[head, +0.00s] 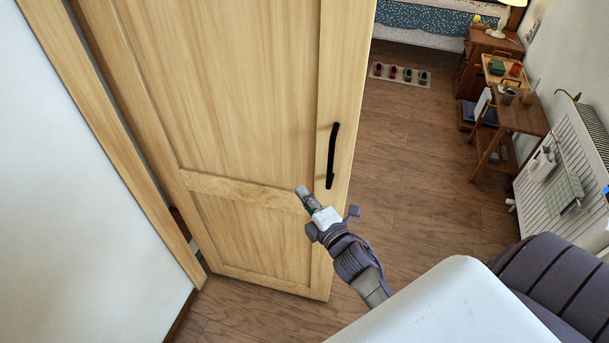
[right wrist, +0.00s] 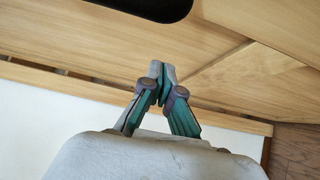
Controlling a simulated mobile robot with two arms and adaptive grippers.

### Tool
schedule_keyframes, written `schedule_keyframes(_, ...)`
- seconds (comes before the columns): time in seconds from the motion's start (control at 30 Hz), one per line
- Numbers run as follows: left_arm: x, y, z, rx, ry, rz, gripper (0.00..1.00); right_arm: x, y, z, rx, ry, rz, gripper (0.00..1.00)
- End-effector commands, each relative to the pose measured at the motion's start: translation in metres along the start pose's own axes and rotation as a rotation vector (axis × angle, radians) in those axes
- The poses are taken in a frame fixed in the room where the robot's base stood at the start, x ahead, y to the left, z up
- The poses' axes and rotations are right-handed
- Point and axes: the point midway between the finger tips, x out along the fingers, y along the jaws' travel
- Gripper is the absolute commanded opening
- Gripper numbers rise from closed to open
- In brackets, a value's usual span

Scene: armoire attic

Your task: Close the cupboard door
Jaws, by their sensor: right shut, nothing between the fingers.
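The cupboard door (head: 245,120) is a light wood panel door standing ajar, with a dark gap between it and the wooden frame (head: 98,125) at the left. Its black bar handle (head: 332,155) is near the door's right edge. My right gripper (head: 302,191) is shut and empty, in front of the door, just left of and below the handle. In the right wrist view the closed fingertips (right wrist: 161,70) point at the wood, and a black piece (right wrist: 140,5), likely the handle, shows at the top. Whether the fingertips touch the door I cannot tell. My left gripper is not in view.
A white wall (head: 60,200) is at the left. Brown floor (head: 430,170) is open to the right of the door. A wooden desk (head: 520,115), a radiator (head: 570,165) and a shoe mat (head: 400,74) stand or lie further off.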

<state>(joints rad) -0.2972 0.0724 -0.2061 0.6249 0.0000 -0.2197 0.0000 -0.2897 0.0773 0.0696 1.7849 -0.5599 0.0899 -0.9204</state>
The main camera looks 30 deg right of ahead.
Motion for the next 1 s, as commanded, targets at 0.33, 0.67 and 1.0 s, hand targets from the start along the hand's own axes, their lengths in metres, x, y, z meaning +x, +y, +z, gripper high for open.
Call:
schedule_keyframes(0.33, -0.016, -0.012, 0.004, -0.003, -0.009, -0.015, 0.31, 0.041, 0.001, 0.025, 0.000, 0.000, -0.001, 0.00)
schedule_keyframes(0.67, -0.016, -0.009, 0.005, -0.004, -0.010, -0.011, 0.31, 0.045, -0.001, 0.029, 0.002, 0.000, -0.001, 0.00)
schedule_keyframes(1.0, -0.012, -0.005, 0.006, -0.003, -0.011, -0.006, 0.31, 0.050, -0.002, 0.036, -0.004, 0.023, 0.000, 0.00)
